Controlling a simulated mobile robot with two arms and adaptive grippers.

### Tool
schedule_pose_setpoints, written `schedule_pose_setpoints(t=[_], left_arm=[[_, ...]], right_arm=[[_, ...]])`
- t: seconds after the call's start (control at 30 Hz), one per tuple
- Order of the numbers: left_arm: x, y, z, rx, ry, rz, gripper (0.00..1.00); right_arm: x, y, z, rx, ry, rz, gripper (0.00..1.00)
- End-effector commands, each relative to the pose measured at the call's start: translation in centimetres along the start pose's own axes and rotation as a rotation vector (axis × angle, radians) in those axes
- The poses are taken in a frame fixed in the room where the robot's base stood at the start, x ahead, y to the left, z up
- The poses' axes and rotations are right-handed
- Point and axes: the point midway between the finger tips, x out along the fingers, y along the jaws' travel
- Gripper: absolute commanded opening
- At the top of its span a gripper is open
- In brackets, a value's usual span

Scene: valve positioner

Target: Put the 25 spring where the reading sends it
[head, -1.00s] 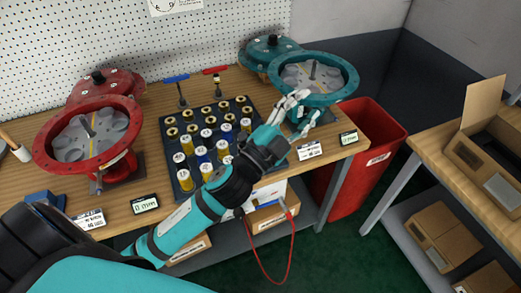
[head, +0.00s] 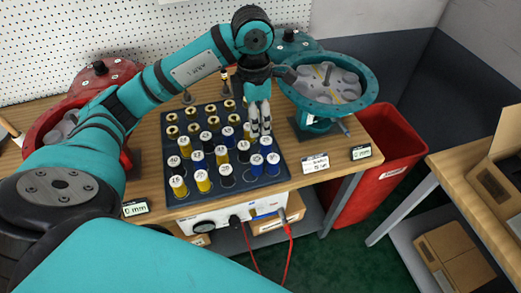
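A dark tray (head: 240,190) holds rows of springs with numbered white caps and yellow, blue or black bodies; brass-rimmed ones stand behind. A yellow one (head: 178,186) at the front left seems to read 15. I cannot tell which is 25. My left gripper (head: 260,133) points down over the tray's right part, fingers close together; whether they hold a spring is hidden. The teal actuator (head: 365,95), open-topped, stands right of the tray. The red actuator (head: 35,135) is partly behind my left arm. Small displays stand by the teal (head: 361,153) and red (head: 135,208) actuators. My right gripper is out of view.
A white box with a red cable (head: 289,245) sits below the tray's front edge. A red bin (head: 370,185) stands right of the bench. A second bench (head: 465,170) with cardboard boxes is at the far right. My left arm arches over the bench's left side.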

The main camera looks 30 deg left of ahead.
Motion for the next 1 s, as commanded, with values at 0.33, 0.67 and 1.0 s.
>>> schedule_pose_setpoints(t=[0.33,0.67,1.0], left_arm=[[5.8,0.4,-0.7,-0.007,0.027,0.01,0.4],[11.4,0.5,-0.6,-0.005,0.021,0.011,0.4],[14.7,0.5,-0.3,-0.007,0.022,0.008,0.4]], right_arm=[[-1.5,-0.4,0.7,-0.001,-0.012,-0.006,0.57],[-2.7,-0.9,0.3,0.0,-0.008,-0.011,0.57],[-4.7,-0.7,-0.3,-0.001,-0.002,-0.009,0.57]])
